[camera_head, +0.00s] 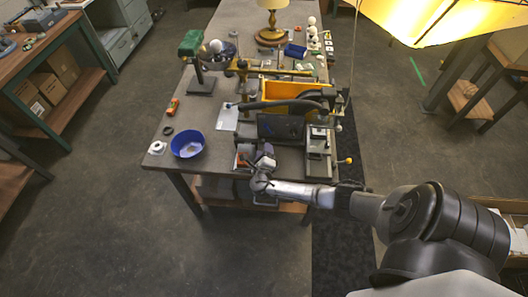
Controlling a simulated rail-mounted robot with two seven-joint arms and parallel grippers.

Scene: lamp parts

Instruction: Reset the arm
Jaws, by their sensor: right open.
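My right arm comes in from the lower right. Its gripper (258,163) is at the near edge of the workbench (222,160), beside a small box-like part. It is open; it is too small to tell whether anything lies between the fingers. My left gripper is not in view. A lamp (271,22) with a cream shade and a wooden base stands at the far end of the bench. Several white bulbs (312,30) stand to its right.
A blue bowl (187,144) stands at the bench's near left. A yellow bin (290,91) and a grey device (320,150) crowd the right side. A large lit shade (430,18) hangs at top right. Another bench (38,48) stands left. The floor (100,215) between is clear.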

